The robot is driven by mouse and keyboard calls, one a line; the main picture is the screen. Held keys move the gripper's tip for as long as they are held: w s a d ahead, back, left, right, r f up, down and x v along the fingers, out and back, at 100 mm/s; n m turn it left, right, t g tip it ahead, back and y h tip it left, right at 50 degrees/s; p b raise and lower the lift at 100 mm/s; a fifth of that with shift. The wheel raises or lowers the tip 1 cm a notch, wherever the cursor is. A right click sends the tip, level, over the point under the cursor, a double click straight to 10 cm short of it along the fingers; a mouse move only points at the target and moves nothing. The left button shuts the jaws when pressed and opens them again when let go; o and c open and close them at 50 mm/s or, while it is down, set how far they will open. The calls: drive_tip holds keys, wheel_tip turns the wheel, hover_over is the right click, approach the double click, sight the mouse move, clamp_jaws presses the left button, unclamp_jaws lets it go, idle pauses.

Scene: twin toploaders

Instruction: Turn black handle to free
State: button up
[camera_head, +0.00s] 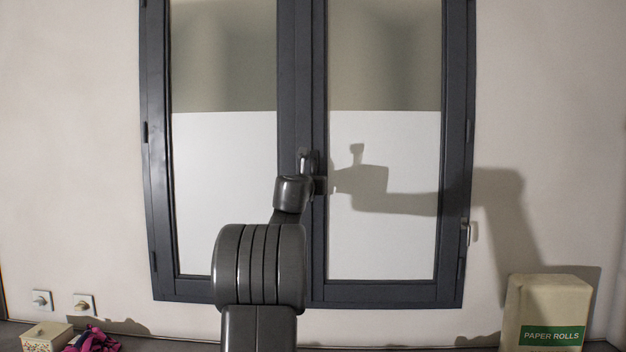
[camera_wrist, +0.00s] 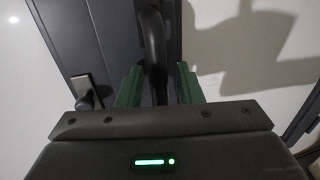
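The black handle (camera_wrist: 154,50) is a dark bar on the dark window frame. In the wrist view it runs down from the top edge, and its lower part lies between the two green fingers of my gripper (camera_wrist: 158,88). A gap shows between the bar and the right finger; the left finger is close to the bar, and I cannot tell if it touches. In the head view my arm covers most of the handle area, and a dark upright part (camera_head: 307,160) shows at the middle of the double window, above my wrist.
A dark knob on a lighter plate (camera_wrist: 84,90) sits left of the fingers in the wrist view. The two-leaf window (camera_head: 301,50) is closed in a pale wall. A paper rolls pack (camera_head: 540,300) stands at lower right; a small box (camera_head: 46,337) and pink cloth (camera_head: 92,340) lie lower left.

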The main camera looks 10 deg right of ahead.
clamp_jaws()
drive_tip(key=shift+d, duration=0.1)
idle(0.3)
drive_tip(key=shift+s+d+r+n+t+y+b, duration=0.4)
drive_tip(key=shift+d+r+n+b, duration=0.6)
drive_tip(key=shift+n, duration=2.35)
drive_tip(key=shift+s+d+r+n+t+y+b, duration=0.1)
drive_tip(key=shift+d+r+n+t+y+b, duration=0.65)
drive_tip(key=shift+n, duration=2.65)
drive_tip(key=shift+s+d+r+n+t+y+b, duration=0.2)
drive_tip(key=shift+d+r+n+t+b, duration=0.95)
drive_tip(key=shift+n, duration=2.2)
drive_tip(key=shift+a+f+g+b, duration=0.1)
drive_tip(key=shift+a+g+b, duration=0.3)
drive_tip(key=shift+g, duration=0.2)
drive_tip(key=shift+s, duration=0.1)
